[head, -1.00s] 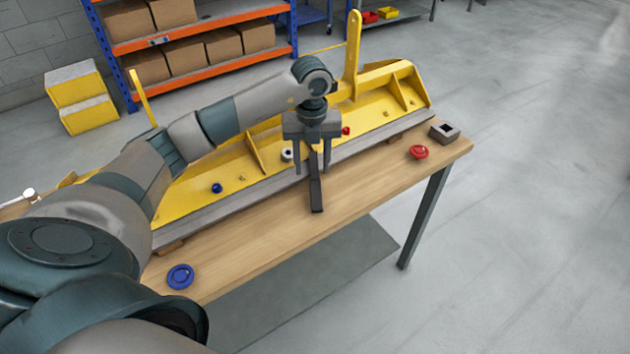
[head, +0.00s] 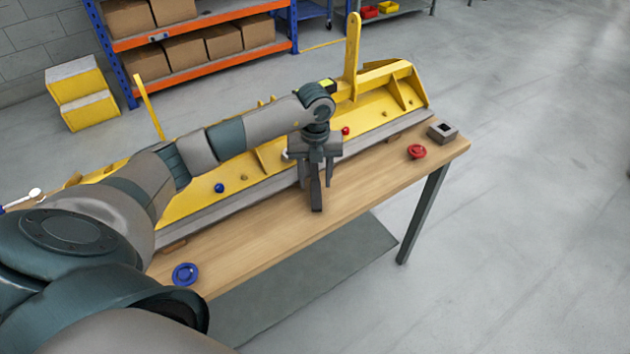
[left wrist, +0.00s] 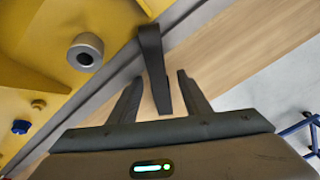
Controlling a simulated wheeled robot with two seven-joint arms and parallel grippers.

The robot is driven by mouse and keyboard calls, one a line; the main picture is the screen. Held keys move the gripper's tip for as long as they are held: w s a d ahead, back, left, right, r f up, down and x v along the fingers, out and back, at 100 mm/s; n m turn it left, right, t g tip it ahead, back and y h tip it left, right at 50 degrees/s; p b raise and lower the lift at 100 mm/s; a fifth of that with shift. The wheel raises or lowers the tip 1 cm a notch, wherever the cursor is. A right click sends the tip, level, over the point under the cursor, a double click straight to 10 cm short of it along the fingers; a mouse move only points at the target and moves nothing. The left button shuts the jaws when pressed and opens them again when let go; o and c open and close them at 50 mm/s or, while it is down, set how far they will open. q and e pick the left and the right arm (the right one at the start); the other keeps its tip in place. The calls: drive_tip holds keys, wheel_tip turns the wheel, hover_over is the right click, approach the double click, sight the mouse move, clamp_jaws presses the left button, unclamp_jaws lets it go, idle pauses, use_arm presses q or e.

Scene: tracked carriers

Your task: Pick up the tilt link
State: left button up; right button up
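The tilt link, a dark flat bar (head: 316,196), lies on the wooden table by the front edge of the yellow carrier. In the left wrist view the bar (left wrist: 152,58) runs between my fingers, with a gap visible on both sides. My left gripper (head: 316,184) is over the bar, pointing down, and its fingers are apart. It shows in the left wrist view too (left wrist: 158,76). The gripper hides part of the bar in the head view. Whether a finger touches the bar cannot be told. My right gripper is not in view.
The yellow carrier (head: 205,202) lies along the back of the table (head: 255,228), with a grey ring (left wrist: 85,52) on it. A blue disc (head: 185,274) is at the near left. A red disc (head: 417,152) and a dark square block (head: 442,133) are at the right end.

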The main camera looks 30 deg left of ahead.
sight(315, 176)
use_arm(q)
clamp_jaws()
drive_tip(key=shift+r, duration=0.2)
drive_tip(key=shift+r+b, duration=0.5)
drive_tip(key=shift+r, duration=0.1)
wheel_tip(315, 176, up, 2)
drive_tip(key=shift+w+r+b, duration=0.1)
drive_tip(key=shift+r+b, duration=0.05)
drive_tip(key=shift+b, duration=0.5)
drive_tip(key=s+d+r+b, duration=0.1)
drive_tip(key=s+d+r, duration=0.1)
drive_tip(key=d, duration=0.3)
drive_tip(key=s+d+r+b, duration=0.1)
drive_tip(key=s+d+r, duration=0.2)
drive_tip(key=d+r, duration=0.2)
drive_tip(key=shift+d, duration=0.35)
